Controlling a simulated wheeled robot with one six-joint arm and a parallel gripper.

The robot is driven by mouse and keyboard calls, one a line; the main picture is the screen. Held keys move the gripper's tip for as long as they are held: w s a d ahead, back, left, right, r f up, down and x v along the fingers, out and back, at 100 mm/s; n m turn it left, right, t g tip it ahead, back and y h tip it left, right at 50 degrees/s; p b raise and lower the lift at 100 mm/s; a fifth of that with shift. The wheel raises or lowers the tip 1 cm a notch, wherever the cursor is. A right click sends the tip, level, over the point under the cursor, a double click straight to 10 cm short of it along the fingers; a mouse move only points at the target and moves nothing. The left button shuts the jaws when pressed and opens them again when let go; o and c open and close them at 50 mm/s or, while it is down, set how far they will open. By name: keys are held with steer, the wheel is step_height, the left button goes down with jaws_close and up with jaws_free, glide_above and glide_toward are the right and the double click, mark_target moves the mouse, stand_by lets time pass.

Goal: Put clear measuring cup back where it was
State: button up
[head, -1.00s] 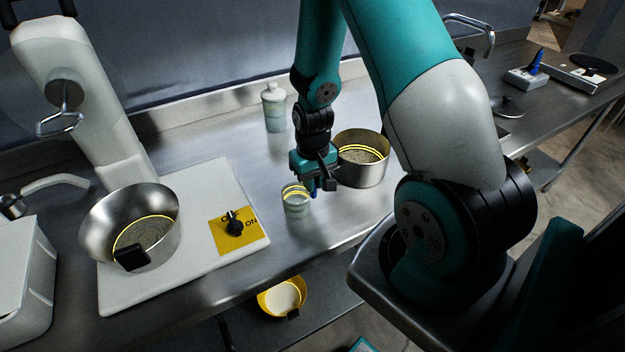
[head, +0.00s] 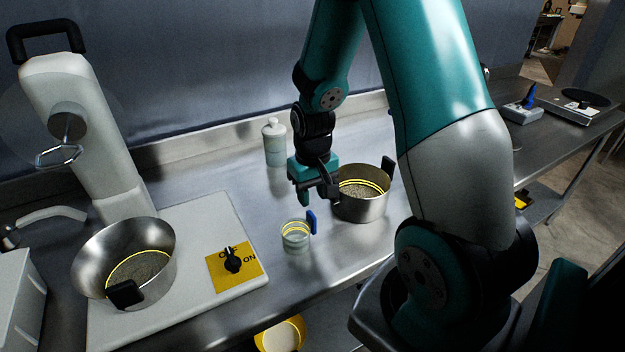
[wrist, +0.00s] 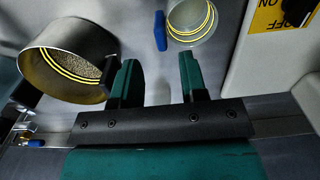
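The clear measuring cup (head: 295,237) stands upright on the steel counter, between the mixer's base and a steel pot. It has yellow rings and a blue handle (head: 312,222) on its right side. In the wrist view the cup (wrist: 190,22) is at the top, with its blue handle (wrist: 160,31) on its left. My gripper (head: 318,197) is above and behind the cup, apart from it. In the wrist view the fingers (wrist: 160,80) are spread with nothing between them, and the cup lies beyond the fingertips.
A steel pot (head: 362,208) with grainy contents stands right of the cup, close to my gripper. A mixer (head: 85,130) with a steel bowl (head: 160,245) and a switch plate (head: 222,275) is at left. A pale bottle (head: 275,150) stands behind. A yellow-rimmed bowl (head: 281,338) is below the counter.

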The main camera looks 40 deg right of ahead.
steer(key=s+a+r+n+t+y, duration=0.15)
steer(key=a+r+n, duration=0.25)
steer(key=a+r, duration=0.75)
steer(key=s+a+r+n+y, duration=0.1)
steer(key=s+a+r+n, duration=0.2)
steer(key=s+a, duration=0.3)
steer(key=s+a+r+n+g+y, duration=0.1)
steer(key=s+a+r+n, duration=0.2)
steer(key=s+a, duration=0.4)
steer(key=shift+s+a+r+y, duration=0.15)
steer(key=shift+a+r+y, duration=0.1)
steer(key=shift+y, duration=0.1)
steer(key=shift+f+g+b, duration=0.15)
steer(key=shift+g+b, duration=0.1)
steer(key=shift+b, duration=0.05)
steer(key=shift+d, duration=0.15)
